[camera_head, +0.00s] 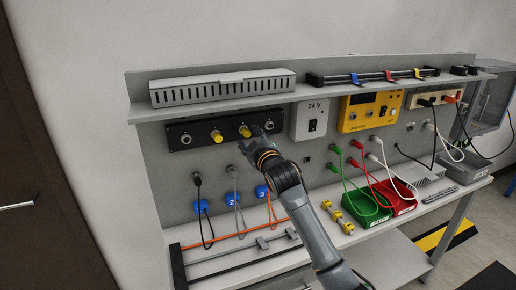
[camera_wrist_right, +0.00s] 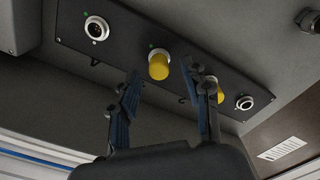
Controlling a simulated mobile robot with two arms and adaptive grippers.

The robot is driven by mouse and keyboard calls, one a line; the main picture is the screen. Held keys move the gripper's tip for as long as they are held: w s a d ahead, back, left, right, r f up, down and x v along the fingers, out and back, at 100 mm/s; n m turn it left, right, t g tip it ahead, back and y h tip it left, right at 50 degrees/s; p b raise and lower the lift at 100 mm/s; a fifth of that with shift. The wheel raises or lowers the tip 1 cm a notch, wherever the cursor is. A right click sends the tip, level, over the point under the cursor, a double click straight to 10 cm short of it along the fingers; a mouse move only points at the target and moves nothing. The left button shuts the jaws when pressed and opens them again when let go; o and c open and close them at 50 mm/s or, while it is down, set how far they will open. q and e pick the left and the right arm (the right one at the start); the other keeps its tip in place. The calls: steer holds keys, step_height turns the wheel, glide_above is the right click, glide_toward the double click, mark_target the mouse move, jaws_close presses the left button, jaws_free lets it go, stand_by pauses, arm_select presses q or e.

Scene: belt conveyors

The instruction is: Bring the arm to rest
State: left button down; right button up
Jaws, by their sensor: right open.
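My right arm reaches up from the bottom of the head view to the black socket panel (camera_head: 200,128). My right gripper (camera_head: 256,139) is at the right part of this panel, close to the right yellow cap (camera_head: 244,131). In the wrist view my right gripper (camera_wrist_right: 165,74) is open, with its two dark fingers apart and nothing held. A yellow cap (camera_wrist_right: 158,66) shows between and beyond the fingertips; a second yellow cap (camera_wrist_right: 219,96) is partly behind the right finger. I cannot tell if a finger touches either cap. My left gripper is not in view.
A grey shelf (camera_head: 330,90) juts out above the panel. Below hang cables by blue numbered tags (camera_head: 233,199). A 24 V box (camera_head: 309,120) and a yellow power unit (camera_head: 369,112) are to the right. Green (camera_head: 365,206) and red (camera_head: 394,198) bins and yellow dumbbell-shaped parts (camera_head: 337,216) sit on the bench.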

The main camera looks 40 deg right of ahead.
steer(key=v, duration=1)
steer(key=s+a+f+m+g+y, duration=0.1)
steer(key=s+a+f+g, duration=0.2)
steer(key=s+a+f, duration=0.5)
steer(key=s+a+f+m+g+y, duration=0.1)
steer(key=s+a+f+g+y, duration=0.2)
steer(key=f, duration=1)
steer(key=s+a+f+m+g, duration=0.1)
steer(key=s+a+f+g, duration=0.2)
steer(key=s, duration=0.4)
steer(key=s+a+f+g, duration=0.2)
steer(key=s+a+f, duration=0.15)
steer(key=s, duration=0.35)
steer(key=s+a+f+m+g, duration=0.1)
steer(key=s+a+f+g, duration=0.2)
steer(key=s, duration=0.4)
step_height(320, 180, down, 32)
steer(key=s+d+g+b, duration=0.1)
steer(key=s+b, duration=0.2)
steer(key=s+d+f+g+b, duration=0.1)
steer(key=s+d+f+b, duration=0.1)
steer(key=s+f, duration=1.3)
steer(key=shift+s+d+f+b, duration=0.4)
steer(key=shift+d+f, duration=0.1)
steer(key=shift+f, duration=0.4)
